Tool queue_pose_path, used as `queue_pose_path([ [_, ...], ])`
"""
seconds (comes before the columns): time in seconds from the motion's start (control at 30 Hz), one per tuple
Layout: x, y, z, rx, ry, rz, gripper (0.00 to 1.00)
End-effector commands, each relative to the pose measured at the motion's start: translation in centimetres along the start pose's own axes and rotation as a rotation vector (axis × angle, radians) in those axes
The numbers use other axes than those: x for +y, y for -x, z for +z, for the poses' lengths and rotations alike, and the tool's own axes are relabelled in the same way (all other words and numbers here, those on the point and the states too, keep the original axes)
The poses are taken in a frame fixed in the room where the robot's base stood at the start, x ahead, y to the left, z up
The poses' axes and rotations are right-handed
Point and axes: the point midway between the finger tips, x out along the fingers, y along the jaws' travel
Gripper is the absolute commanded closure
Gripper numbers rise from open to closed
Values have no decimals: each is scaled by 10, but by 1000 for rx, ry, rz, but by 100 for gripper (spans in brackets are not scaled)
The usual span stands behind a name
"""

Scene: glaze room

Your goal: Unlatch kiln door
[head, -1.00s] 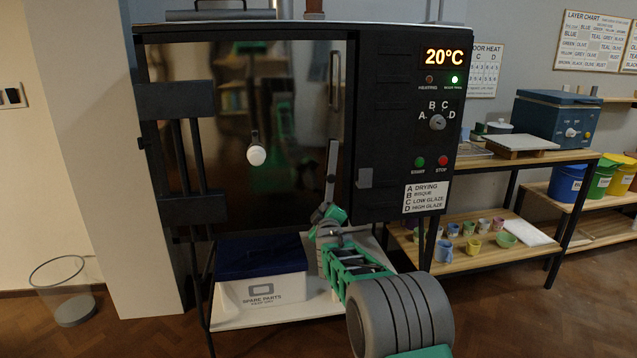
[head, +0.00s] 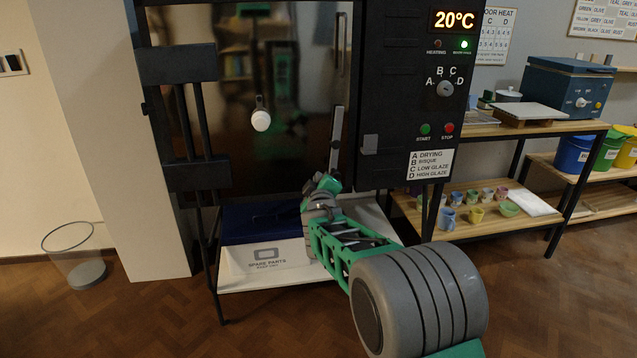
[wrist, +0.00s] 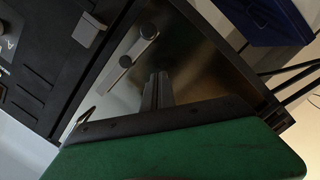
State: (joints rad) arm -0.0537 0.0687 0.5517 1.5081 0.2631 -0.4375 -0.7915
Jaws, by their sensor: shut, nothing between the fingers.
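The latch lever (head: 337,135) is a grey bar near the door's right edge, roughly upright. It also shows in the wrist view (wrist: 128,58), lying along the edge and apart from the grey catch block (wrist: 88,30) on the control panel; the catch also shows in the head view (head: 370,144). My gripper (wrist: 158,78) is shut and empty, close to the lever's lower end. I cannot tell if they touch.
The control panel (head: 415,100) reads 20°C with a green light lit. A wire basket (head: 78,255) stands left. A shelf unit with pots (head: 475,215) stands right. Floor in front is open.

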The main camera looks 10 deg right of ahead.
Motion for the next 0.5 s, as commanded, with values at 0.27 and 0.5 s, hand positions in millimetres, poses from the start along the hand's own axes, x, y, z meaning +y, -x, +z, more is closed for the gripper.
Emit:
queue_pose_path([
  [0.27, -1, 33, 0, 0, 0, 0, 100],
  [0.5, -1, 34, 0, 0, 0, 0, 100],
])
